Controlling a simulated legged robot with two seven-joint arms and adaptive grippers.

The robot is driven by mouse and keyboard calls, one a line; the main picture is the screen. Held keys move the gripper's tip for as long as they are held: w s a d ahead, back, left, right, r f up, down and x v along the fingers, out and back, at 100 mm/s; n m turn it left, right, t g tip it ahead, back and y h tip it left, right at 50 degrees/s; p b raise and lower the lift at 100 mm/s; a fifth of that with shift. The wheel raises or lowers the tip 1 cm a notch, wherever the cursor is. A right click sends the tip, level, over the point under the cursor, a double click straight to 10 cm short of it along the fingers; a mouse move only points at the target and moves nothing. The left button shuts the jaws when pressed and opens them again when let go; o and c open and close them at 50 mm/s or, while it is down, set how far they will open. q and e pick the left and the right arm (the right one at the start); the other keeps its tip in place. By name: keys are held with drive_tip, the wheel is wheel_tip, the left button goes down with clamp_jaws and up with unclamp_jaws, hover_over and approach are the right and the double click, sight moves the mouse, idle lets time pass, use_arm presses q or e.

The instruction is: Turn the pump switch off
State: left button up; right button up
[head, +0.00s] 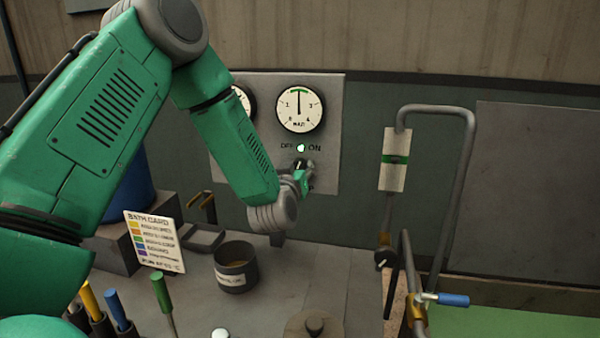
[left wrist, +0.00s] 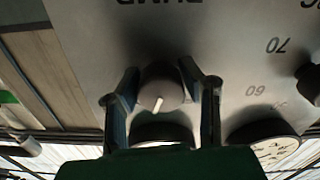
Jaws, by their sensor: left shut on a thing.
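The pump switch (left wrist: 160,85) is a round dark knob with a white pointer mark, on a grey panel (head: 325,145). In the left wrist view it sits between the two fingers of my left gripper (left wrist: 162,100), which is shut on it. The pointer aims down and slightly left there, where the PUMP lettering is upside down. In the head view my left gripper (head: 303,174) is at the panel below the OFF and ON labels and largely hides the knob. A small pale green lamp (head: 300,148) shows between the labels. My right gripper is not in view.
A round gauge (head: 299,109) sits above the switch; another is partly behind my arm. On the bench are a dark pot (head: 236,267), a colour-coded card (head: 153,241) and coloured-handled tools (head: 160,290). A bent grey pipe (head: 462,190) stands to the right.

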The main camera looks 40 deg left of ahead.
use_arm(q)
drive_tip(key=n+b, duration=0.2)
drive_tip(key=n, duration=0.2)
drive_tip(key=shift+f+n, duration=0.15)
drive_tip(key=shift+n, duration=0.15)
drive_tip(key=shift+n+b, duration=1.7)
drive_tip(key=shift+n, duration=0.9)
drive_tip(key=o, duration=1.2)
drive_tip(key=shift+c, duration=0.2)
drive_tip(key=shift+a, duration=0.1)
drive_tip(key=shift+s+d, duration=0.2)
drive_tip(key=v, duration=1.1)
drive_tip(key=shift+s, duration=0.25)
